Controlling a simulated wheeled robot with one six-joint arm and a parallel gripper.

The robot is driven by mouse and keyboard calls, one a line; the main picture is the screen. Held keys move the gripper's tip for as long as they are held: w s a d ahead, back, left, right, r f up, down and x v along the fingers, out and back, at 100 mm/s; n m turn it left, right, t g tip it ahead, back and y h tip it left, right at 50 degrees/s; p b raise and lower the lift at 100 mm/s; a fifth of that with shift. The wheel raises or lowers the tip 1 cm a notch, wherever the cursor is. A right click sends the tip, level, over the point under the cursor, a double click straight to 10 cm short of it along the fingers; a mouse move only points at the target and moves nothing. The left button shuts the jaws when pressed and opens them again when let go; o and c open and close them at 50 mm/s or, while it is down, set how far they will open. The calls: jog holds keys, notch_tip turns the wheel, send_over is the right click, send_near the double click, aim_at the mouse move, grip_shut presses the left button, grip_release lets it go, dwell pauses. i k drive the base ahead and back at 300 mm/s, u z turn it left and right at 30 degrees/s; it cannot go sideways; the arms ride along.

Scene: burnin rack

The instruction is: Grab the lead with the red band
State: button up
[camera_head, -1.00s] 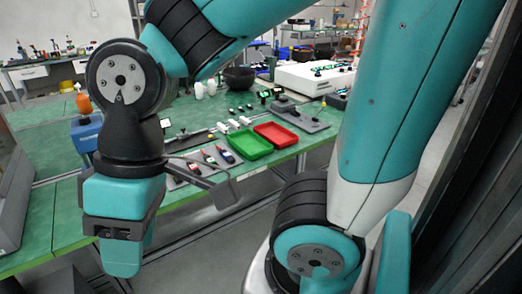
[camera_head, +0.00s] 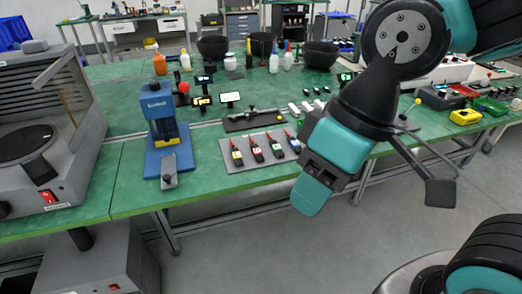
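Several short leads lie side by side on a grey mat (camera_head: 229,164) on the green bench. The leftmost lead (camera_head: 237,154) has yellow on it. The second lead (camera_head: 257,152) and the third lead (camera_head: 276,147) both show red, and the rightmost lead (camera_head: 293,141) shows blue and white. The bands are too small to tell which one is red. My gripper (camera_head: 309,193) hangs right of and nearer than the mat, apart from the leads. Its fingers are not clear enough to tell open from shut.
A blue press (camera_head: 160,115) stands left of the mat. A grey machine (camera_head: 60,130) fills the left end. A dark tool on a mat (camera_head: 255,119) lies behind the leads. Dark bowls (camera_head: 320,54) and bottles stand at the back. My arm hides bench to the right.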

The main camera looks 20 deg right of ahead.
aim_at(257, 151)
jog(key=u, duration=0.05)
jog(key=i, duration=0.95)
jog(key=z, duration=0.6)
